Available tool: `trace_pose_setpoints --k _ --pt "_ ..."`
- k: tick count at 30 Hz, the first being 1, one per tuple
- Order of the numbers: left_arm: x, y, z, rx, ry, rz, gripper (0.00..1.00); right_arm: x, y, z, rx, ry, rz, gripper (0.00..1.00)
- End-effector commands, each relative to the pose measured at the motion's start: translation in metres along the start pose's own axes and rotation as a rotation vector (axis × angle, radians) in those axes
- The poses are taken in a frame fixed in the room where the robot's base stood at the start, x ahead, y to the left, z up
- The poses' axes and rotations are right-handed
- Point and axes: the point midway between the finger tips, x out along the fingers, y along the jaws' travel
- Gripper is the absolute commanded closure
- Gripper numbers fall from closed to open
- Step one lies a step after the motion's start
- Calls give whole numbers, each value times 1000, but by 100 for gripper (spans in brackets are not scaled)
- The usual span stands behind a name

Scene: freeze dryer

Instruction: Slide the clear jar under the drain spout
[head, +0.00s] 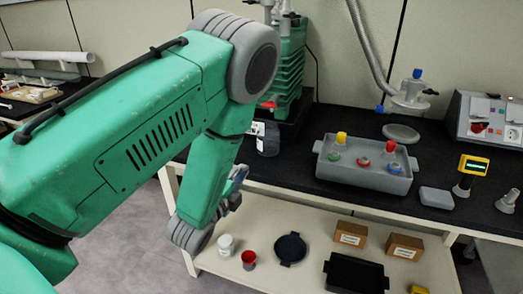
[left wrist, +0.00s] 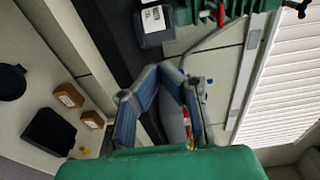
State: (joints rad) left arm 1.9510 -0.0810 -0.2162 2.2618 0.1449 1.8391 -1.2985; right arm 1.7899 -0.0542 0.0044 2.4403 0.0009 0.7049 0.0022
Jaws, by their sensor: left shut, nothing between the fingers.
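The clear jar (head: 268,140) looks dark and see-through with a white label, and stands on the black bench at the foot of the green pump unit (head: 290,62). In the left wrist view the jar (left wrist: 153,24) shows at the top, near green machinery with a red part (left wrist: 220,14). The red drain valve (head: 267,105) sits just above the jar in the head view; the spout opening itself is not clear. My left gripper (head: 238,180) is beside the bench's front edge, lower left of the jar and apart from it. Its fingers (left wrist: 161,68) are shut and empty.
A grey tray (head: 365,183) with coloured-capped flasks stands right of the jar on the bench. The lower shelf (head: 310,275) holds a white jar, a red cup, black pans and boxes. Bare bench lies between the jar and the tray.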

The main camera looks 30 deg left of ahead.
Motion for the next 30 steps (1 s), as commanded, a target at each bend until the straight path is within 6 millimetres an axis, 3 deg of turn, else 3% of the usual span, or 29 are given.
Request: trace_pose_setpoints --k 9,15,21,30 --pt "68 0 0 -1 -1 -6 100 7 0 1 -1 -1 0 100" --pt "103 0 0 -1 -2 -3 100 11 0 1 -1 -1 0 100" --pt "119 0 0 0 -1 -2 100 13 0 1 -1 -1 0 100" --pt "122 0 0 1 -2 0 100 13 0 1 0 -1 0 100"
